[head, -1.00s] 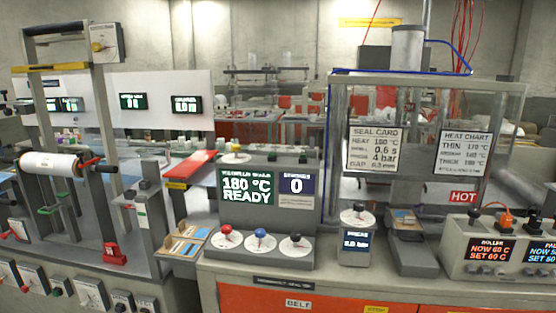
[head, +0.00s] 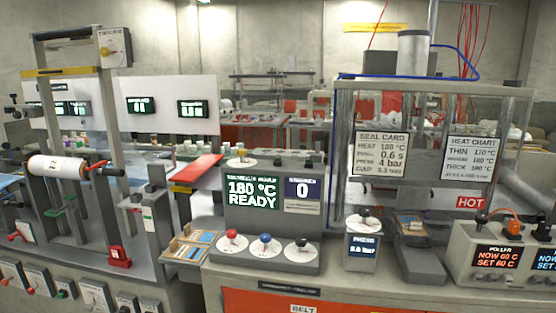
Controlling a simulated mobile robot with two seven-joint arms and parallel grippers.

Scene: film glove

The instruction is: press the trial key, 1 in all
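A grey sealer console (head: 270,250) stands in the middle of the head view. Its green screen (head: 253,190) reads 180 °C READY, and the dark counter screen (head: 303,189) beside it shows 0. Below are three round dials with a red knob (head: 231,236), a blue knob (head: 265,240) and a black knob (head: 302,244). I cannot read a label that marks the trial key. Neither of my grippers is in view.
A clear-sided press frame (head: 430,130) with two cards stands right of the console. A pressure box (head: 362,245) is between them. A film-roll stand (head: 60,168) and a red flat bar (head: 193,172) are to the left.

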